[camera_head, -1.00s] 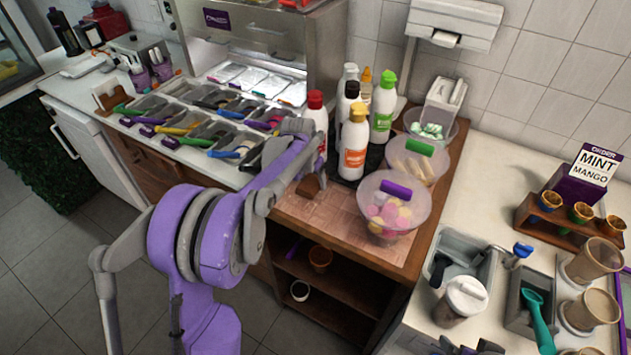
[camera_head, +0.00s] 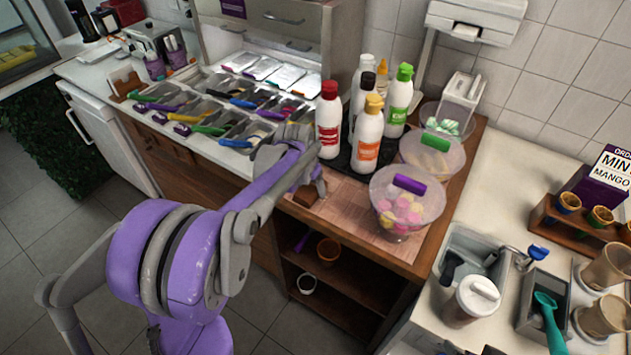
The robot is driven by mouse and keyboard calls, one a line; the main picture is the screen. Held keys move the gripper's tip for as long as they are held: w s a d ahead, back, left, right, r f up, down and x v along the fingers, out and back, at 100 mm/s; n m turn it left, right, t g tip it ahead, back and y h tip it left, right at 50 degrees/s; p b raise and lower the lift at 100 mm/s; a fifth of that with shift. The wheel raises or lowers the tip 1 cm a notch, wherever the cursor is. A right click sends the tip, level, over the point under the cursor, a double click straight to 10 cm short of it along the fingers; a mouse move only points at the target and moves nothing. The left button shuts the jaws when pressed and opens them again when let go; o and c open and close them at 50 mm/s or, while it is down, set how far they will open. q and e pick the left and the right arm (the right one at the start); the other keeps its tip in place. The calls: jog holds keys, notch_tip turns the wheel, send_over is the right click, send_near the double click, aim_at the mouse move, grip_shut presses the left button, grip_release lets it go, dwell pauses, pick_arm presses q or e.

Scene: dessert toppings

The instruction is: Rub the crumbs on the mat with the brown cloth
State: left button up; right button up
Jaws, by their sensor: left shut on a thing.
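The brown cloth (camera_head: 305,197) is a small folded piece at the front left of the pinkish-brown mat (camera_head: 352,215) on the wooden counter. My left gripper (camera_head: 312,186) is shut on the cloth, reaching in from the left. The cloth is low over the mat; I cannot tell whether it presses on it. My arm hides part of the mat's left side. Crumbs are too small to make out. My right gripper is not in view.
Several bottles, including a yellow-capped one (camera_head: 367,138) and a red-capped one (camera_head: 329,120), stand behind the cloth. A clear tub of pink and yellow sweets (camera_head: 407,200) stands at the mat's right. The mat's front middle is clear.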

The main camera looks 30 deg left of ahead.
aim_at(304, 195)
pick_arm(q)
jog(key=shift+s+a, duration=0.1)
jog(key=shift+s, duration=1.7)
jog(key=shift+w+a+f+b, duration=0.1)
jog(key=shift+a+b, duration=0.2)
jog(key=shift+a, duration=0.8)
jog(key=shift+w+d, duration=0.15)
jog(key=shift+w, duration=1.65)
jog(key=shift+w+d, duration=0.1)
jog(key=shift+w, duration=1.7)
jog(key=shift+w+d+p, duration=0.15)
jog(key=shift+w+p, duration=0.15)
jog(key=shift+w, duration=1.35)
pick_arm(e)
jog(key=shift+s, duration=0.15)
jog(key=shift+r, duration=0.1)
pick_arm(q)
jog(key=shift+w+r+p, duration=0.2)
jog(key=shift+r+p, duration=0.35)
jog(key=shift+r, duration=0.65)
jog(key=shift+w+r+p, duration=0.15)
jog(key=shift+r+p, duration=0.35)
jog(key=shift+r, duration=0.7)
jog(key=shift+s+r, duration=0.2)
jog(key=shift+r, duration=0.4)
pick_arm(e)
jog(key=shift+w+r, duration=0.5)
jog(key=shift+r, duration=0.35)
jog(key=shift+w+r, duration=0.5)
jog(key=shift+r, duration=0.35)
